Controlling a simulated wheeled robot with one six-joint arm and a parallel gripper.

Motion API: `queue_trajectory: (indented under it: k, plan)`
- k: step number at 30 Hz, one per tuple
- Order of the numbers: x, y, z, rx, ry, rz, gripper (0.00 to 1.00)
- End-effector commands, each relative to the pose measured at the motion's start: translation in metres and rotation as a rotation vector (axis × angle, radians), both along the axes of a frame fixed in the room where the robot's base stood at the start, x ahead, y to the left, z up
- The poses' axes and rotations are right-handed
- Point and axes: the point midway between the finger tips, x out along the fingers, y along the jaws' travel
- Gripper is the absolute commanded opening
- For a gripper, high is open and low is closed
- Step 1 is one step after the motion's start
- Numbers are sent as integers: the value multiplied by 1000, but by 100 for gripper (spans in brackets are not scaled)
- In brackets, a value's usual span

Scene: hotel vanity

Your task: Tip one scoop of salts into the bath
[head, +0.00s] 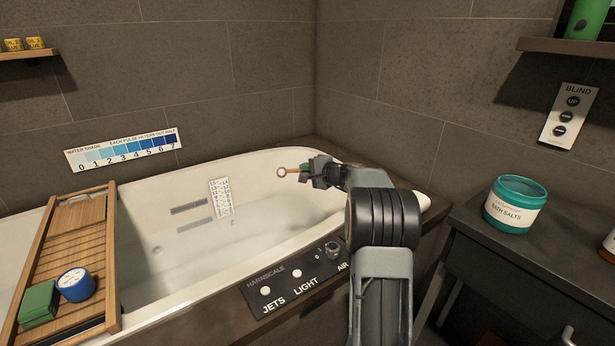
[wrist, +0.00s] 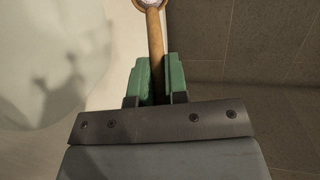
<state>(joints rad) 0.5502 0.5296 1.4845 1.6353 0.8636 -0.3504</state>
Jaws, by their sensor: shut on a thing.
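My gripper (head: 306,171) is shut on the handle of a wooden scoop (head: 288,171) and holds it over the right part of the bath. In the wrist view the green fingers (wrist: 161,79) clamp the handle, and the scoop (wrist: 154,32) points up out of the picture. The open teal jar of bath salts (head: 514,204) stands on the dark counter at the right.
A wooden bath tray (head: 92,212) lies across the left of the bath with a green block (head: 38,303) and a blue round tin (head: 75,284). A control panel (head: 297,278) is on the near rim. A water shade chart (head: 124,149) is on the wall.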

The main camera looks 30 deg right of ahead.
Motion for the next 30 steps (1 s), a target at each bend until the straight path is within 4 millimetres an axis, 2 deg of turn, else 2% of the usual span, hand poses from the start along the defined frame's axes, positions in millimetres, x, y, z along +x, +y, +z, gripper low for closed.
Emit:
queue_trajectory:
  k: [18, 30]
  plan:
    - [-2, 0, -10, -11, -204, 1, 0]
    - [-3, -2, -11, -17, -243, -3, 0]
